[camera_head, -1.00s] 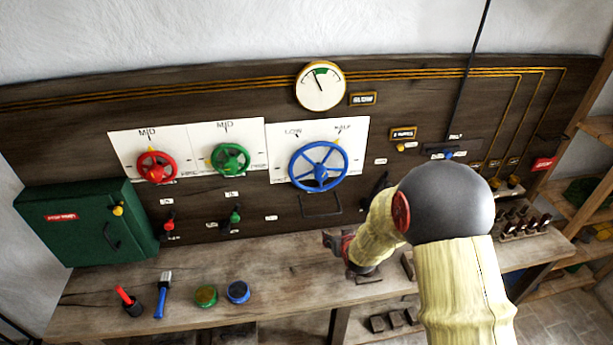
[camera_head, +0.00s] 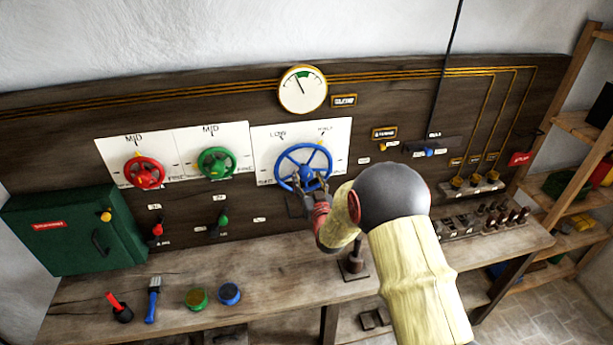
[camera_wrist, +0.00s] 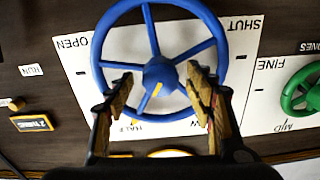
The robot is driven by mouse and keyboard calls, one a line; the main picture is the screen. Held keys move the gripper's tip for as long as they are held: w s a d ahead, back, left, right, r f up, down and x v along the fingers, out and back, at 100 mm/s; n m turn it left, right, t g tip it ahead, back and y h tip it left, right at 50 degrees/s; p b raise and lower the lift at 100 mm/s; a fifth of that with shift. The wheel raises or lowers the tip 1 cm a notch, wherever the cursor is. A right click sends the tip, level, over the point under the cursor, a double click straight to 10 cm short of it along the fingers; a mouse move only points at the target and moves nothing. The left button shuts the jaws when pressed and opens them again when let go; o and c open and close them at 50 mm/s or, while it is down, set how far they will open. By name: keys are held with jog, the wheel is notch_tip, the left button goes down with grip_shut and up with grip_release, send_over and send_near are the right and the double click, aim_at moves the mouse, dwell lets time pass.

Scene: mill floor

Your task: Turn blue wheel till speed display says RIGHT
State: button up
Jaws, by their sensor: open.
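The blue wheel (camera_head: 303,167) is mounted on a white panel (camera_head: 341,134) on the dark board. In the wrist view the blue wheel (camera_wrist: 159,72) fills the upper middle, with its hub between my fingertips. My gripper (camera_head: 309,183) is open in front of the wheel's lower part. In the wrist view my gripper (camera_wrist: 158,84) has one finger on each side of the hub; I cannot tell whether they touch the spokes. The round dial (camera_head: 302,90) above has its needle near a green band. The small plate (camera_head: 344,101) beside it is too blurred to read.
A green wheel (camera_head: 216,163) and a red wheel (camera_head: 145,173) are left of the blue one. A green box (camera_head: 72,228) stands at far left. The bench (camera_head: 262,265) below holds pots and brushes. Several levers (camera_head: 487,219) stand at right.

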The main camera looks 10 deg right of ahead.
jog(key=shift+w, duration=0.9)
jog(key=shift+c, duration=1.3)
jog(key=c, duration=0.9)
